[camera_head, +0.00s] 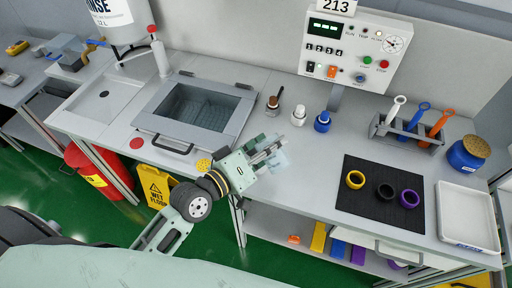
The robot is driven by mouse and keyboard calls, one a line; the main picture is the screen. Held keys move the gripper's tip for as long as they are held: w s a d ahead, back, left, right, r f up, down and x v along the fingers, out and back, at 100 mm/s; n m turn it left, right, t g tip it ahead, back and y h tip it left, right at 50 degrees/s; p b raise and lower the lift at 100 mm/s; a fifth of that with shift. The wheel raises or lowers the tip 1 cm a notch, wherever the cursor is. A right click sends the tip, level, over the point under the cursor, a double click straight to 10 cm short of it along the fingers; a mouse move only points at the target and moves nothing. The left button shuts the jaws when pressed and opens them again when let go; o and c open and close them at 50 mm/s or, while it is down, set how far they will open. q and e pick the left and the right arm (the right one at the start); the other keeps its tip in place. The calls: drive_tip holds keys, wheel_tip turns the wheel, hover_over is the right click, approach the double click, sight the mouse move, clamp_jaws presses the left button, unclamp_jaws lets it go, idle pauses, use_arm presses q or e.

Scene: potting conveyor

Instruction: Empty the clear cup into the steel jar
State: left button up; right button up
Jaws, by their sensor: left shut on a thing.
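My left gripper (266,150) reaches in from the lower left and is over the front part of the bench. It is shut on a pale, see-through thing that looks like the clear cup (279,162). The fingers cover part of the cup, and I cannot tell its tilt or what is in it. I cannot make out a steel jar for certain. My right gripper is not in view.
A lidded basin (160,122) lies left of the gripper. Small bottles, one blue and white (322,122), stand behind it. A black mat (342,200) with three rings, a tool rack (404,143), a blue jar (462,157) and a white tray (447,222) are at right.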

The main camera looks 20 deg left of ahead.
use_arm(q)
drive_tip(key=shift+w+a+f+n+b, duration=0.15)
drive_tip(key=shift+f+n+b, duration=0.35)
drive_tip(key=shift+n, duration=0.3)
drive_tip(key=shift+r+n, duration=0.2)
drive_tip(key=shift+n, duration=0.1)
drive_tip(key=shift+g+h, duration=0.3)
drive_tip(key=shift+h, duration=0.1)
drive_tip(key=shift+s+r+n, duration=0.1)
drive_tip(key=shift+s+n, duration=0.15)
drive_tip(key=shift+n, duration=0.15)
drive_tip(key=shift+a+r+n, duration=0.15)
drive_tip(key=shift+a+n, duration=0.35)
drive_tip(key=shift+w+p, duration=0.1)
drive_tip(key=shift+p, duration=0.2)
drive_tip(key=shift+a+r+n+g+h+p, duration=0.15)
drive_tip(key=shift+r+n+g+h+p, duration=0.15)
drive_tip(key=shift+n+p, duration=0.6)
idle(0.8)
drive_tip(key=shift+w+n, duration=0.1)
drive_tip(key=shift+n, duration=0.2)
drive_tip(key=shift+w, duration=0.1)
